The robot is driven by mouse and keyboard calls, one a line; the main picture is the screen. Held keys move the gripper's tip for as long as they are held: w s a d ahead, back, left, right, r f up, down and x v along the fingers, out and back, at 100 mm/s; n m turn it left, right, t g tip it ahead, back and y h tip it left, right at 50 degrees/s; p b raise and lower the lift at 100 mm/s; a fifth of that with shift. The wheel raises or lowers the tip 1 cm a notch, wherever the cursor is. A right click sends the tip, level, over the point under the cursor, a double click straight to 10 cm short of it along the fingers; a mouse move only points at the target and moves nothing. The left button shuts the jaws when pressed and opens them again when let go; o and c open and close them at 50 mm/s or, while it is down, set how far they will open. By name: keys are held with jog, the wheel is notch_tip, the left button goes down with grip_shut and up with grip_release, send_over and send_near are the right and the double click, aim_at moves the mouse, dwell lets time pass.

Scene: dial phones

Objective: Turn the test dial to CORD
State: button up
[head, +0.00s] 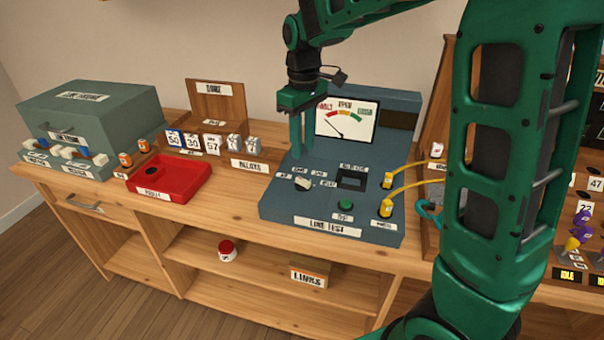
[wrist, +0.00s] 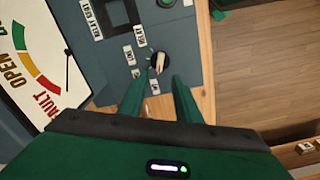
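The test dial (head: 303,183) is a pale pointer knob on the left of the sloped blue-grey line test box (head: 275,207). Small white labels surround it, too small to read surely. In the wrist view the dial (wrist: 159,62) lies just beyond my fingertips, with its pale pointer bar lengthwise in the picture. My gripper (head: 302,153) points down above and behind the dial, apart from it. In the wrist view my gripper's two green fingers (wrist: 159,88) are spread with an empty gap between them.
The meter (head: 346,119) stands behind the dial, its needle toward the FAULT side. A green button (head: 345,206) and yellow cord plugs (head: 386,208) are to the dial's right. A red tray (head: 168,178) and a grey cabinet (head: 80,110) stand farther left.

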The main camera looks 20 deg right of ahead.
aim_at(304, 179)
notch_tip(304, 179, down, 10)
jog(key=shift+s+f, duration=0.1)
dwell(0.4)
grip_shut()
jog(key=shift+d, duration=0.25)
jog(key=shift+a, duration=0.1)
